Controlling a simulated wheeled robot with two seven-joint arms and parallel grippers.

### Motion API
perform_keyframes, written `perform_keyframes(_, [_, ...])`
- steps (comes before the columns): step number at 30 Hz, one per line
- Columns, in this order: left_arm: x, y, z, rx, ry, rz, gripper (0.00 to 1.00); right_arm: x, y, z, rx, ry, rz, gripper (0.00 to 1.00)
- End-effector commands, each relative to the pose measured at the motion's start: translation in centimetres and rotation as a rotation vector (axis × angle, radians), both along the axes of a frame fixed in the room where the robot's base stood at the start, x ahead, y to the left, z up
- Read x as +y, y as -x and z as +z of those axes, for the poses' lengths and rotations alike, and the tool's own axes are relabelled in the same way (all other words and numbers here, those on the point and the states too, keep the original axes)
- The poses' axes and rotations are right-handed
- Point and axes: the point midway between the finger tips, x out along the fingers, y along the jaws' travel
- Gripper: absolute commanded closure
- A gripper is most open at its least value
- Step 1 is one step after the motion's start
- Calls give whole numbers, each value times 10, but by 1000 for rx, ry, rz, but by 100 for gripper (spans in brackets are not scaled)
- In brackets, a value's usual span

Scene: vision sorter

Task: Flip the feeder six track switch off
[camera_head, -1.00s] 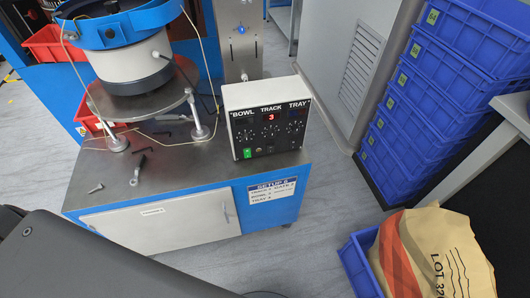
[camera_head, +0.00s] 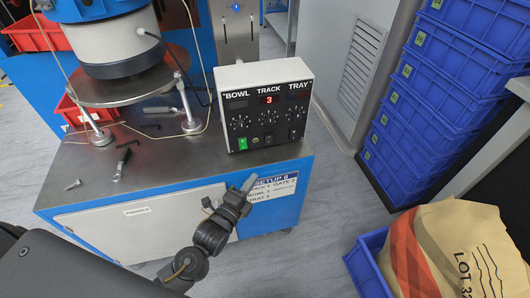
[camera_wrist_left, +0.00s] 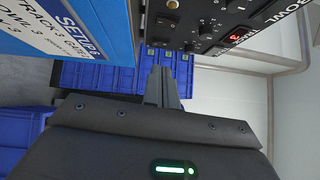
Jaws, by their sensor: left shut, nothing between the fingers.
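The feeder's white control box (camera_head: 265,108) stands on the bench with BOWL, TRACK and TRAY columns. Its red track display (camera_head: 269,99) reads 3. The track switch (camera_head: 268,139) is in the bottom row, between the green-lit bowl switch (camera_head: 242,144) and the dark tray switch (camera_head: 292,135). The track switch looks dark; its lever position is too small to tell. My left gripper (camera_head: 248,184) is shut and empty, below and in front of the box, before the setup label (camera_head: 275,189). In the left wrist view, its fingers (camera_wrist_left: 161,72) are apart from the panel (camera_wrist_left: 205,28).
A bowl feeder (camera_head: 113,45) on a round metal stand occupies the bench's left side. Loose tools, including a black-handled one (camera_head: 122,163), lie on the bench top. Blue crates (camera_head: 425,125) and a paper sack (camera_head: 450,250) stand at right. Floor between is clear.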

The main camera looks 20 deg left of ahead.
Motion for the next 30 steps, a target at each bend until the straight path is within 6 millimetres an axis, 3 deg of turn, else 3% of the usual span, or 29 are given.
perform_keyframes(4, [-1, 1, 13, -38, -22, -1, 100, -1, -1, -1, 0, 2, 0, 100])
perform_keyframes(16, [-3, -8, 14, -36, -21, 0, 100, -2, 1, -1, 1, 2, 1, 100])
perform_keyframes(30, [-23, -95, 22, -36, -20, 1, 100, -8, 16, -2, 10, 8, 1, 100])
